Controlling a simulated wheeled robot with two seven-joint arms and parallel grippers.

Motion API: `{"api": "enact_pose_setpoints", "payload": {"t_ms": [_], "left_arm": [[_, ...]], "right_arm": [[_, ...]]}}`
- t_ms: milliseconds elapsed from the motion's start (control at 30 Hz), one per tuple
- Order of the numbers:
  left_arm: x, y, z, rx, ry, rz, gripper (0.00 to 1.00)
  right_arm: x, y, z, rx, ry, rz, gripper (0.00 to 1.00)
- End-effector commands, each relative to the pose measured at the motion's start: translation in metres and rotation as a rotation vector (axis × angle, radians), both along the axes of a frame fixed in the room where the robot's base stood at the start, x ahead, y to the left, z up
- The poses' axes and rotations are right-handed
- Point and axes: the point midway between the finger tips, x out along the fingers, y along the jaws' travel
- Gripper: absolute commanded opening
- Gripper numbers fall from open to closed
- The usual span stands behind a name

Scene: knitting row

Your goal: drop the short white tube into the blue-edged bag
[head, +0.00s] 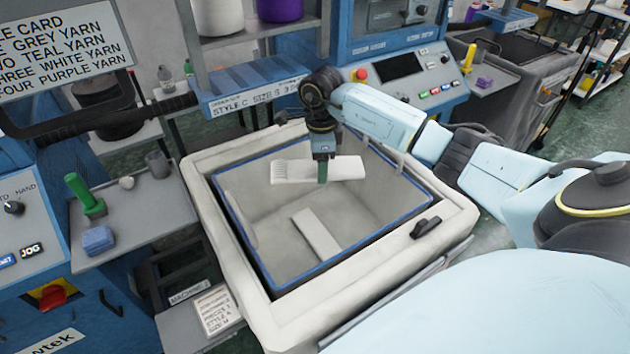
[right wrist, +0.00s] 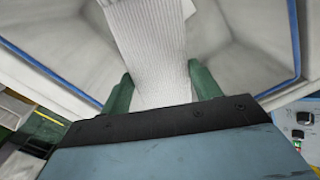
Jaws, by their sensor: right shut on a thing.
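The short white tube (head: 300,170) is a flat, ribbed white knit piece. My right gripper (head: 323,178) is shut on it and holds it above the open blue-edged bag (head: 227,197). In the right wrist view the ribbed tube (right wrist: 150,50) lies between the green fingers of my right gripper (right wrist: 163,88), with the pale inside of the bag behind it. Another white flat piece (head: 316,234) lies on the bottom of the bag. My left gripper is not in the head view.
A thick cream frame (head: 228,275) surrounds the bag, with a black handle (head: 426,227) at its front right. A grey side shelf (head: 150,207) at left holds a green-handled tool (head: 85,195) and a blue block (head: 98,240). A control panel (head: 410,75) stands behind.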

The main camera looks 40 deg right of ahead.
Motion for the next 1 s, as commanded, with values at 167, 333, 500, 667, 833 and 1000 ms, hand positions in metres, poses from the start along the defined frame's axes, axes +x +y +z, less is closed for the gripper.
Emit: {"api": "enact_pose_setpoints", "payload": {"t_ms": [167,333,500,667,833,1000], "left_arm": [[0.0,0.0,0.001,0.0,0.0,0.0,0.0],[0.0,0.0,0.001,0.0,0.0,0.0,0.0],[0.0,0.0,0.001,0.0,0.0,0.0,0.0],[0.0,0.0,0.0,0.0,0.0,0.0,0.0],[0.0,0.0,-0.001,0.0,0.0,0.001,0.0],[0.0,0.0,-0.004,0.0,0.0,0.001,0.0]], "right_arm": [[0.0,0.0,0.001,0.0,0.0,0.0,0.64],[0.0,0.0,0.001,0.0,0.0,0.0,0.86],[0.0,0.0,0.001,0.0,0.0,0.0,0.88],[0.0,0.0,0.003,0.0,-0.001,0.0,0.88],[0.001,-0.001,0.024,-0.001,-0.005,0.002,0.88],[0.001,-0.001,0.062,-0.002,-0.007,0.001,0.88]]}}
